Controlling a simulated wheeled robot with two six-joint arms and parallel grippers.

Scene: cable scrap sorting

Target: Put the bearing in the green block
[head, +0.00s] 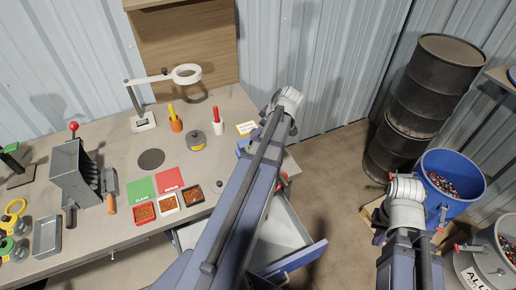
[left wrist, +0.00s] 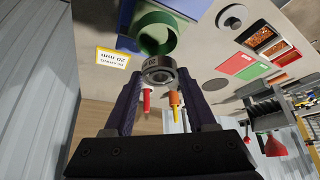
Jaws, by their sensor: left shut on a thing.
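In the left wrist view, my left gripper (left wrist: 159,76) is shut on the bearing (left wrist: 158,63), a grey steel ring held between the fingertips. The green block (left wrist: 171,46) is right behind the bearing in that view, with a round opening facing the camera. The bearing overlaps the near edge of that opening; I cannot tell whether they touch. In the head view my left arm covers the gripper, the bearing and the green block. My right arm shows at the right of the head view, but its gripper does not.
A blue piece (head: 242,147) shows beside my left arm, near a yellow-edged label (head: 246,128). An open drawer (head: 290,262) juts out below. Barrels (head: 420,100) and a blue bin (head: 452,205) stand right.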

